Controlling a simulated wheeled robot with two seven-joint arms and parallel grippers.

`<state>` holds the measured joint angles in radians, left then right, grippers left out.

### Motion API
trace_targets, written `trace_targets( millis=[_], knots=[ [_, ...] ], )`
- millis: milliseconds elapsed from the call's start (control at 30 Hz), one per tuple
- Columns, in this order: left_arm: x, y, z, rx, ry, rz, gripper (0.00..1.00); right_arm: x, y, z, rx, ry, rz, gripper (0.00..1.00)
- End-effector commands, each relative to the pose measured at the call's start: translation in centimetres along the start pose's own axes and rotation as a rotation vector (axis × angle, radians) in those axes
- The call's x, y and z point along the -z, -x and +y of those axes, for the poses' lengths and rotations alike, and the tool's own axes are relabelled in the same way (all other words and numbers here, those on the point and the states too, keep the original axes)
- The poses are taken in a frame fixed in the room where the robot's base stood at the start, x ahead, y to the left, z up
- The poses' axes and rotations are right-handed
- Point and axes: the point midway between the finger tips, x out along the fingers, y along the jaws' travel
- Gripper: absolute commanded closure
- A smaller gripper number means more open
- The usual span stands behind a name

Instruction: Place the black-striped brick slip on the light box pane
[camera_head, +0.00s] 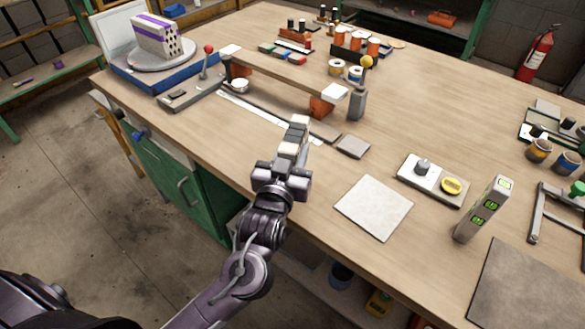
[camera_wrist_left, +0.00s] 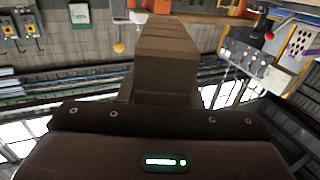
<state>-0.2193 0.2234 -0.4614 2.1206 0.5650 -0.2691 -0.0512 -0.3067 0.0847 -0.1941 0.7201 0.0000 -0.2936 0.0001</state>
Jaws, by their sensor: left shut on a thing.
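My left gripper (camera_head: 284,172) is shut on a narrow pale block (camera_head: 298,131), which looks like the brick slip, and holds it out beyond its fingers near the table's front edge. In the left wrist view the held block (camera_wrist_left: 167,50) looks brown in shadow, with faint darker bands across it; I cannot make out clear black stripes. A flat pale square pane (camera_head: 375,207) lies on the table to the right of the gripper, apart from it; it looks like the light box pane. My right gripper is not in view.
A purple-striped hollow brick (camera_head: 157,37) stands on a turntable at the back left. A long rail (camera_head: 285,75) lies behind the gripper. A control box (camera_head: 433,181), an upright level (camera_head: 482,210) and a dark square plate (camera_head: 525,285) stand or lie right of the pane.

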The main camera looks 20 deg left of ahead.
Motion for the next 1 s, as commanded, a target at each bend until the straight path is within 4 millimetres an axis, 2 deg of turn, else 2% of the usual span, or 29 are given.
trace_targets(
  millis=[167,400,767,800,933,1000],
  knots=[
    [-1.3,0.0,0.0,0.0,-0.001,0.0,1.0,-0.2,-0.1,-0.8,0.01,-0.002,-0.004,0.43],
    [-4.5,0.0,0.0,0.0,0.0,0.001,1.0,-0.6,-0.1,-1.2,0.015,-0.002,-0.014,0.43],
    [-4.9,0.0,0.0,0.001,0.0,0.002,1.0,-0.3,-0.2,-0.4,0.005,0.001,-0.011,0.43],
    [-4.9,0.0,0.0,0.0,0.0,0.0,0.64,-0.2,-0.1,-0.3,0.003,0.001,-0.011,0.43],
    [-4.9,0.0,0.0,0.0,0.0,0.0,0.47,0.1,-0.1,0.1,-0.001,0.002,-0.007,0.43],
    [-4.9,0.0,0.0,0.0,0.0,0.0,0.47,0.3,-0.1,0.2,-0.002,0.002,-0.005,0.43]
  ],
)
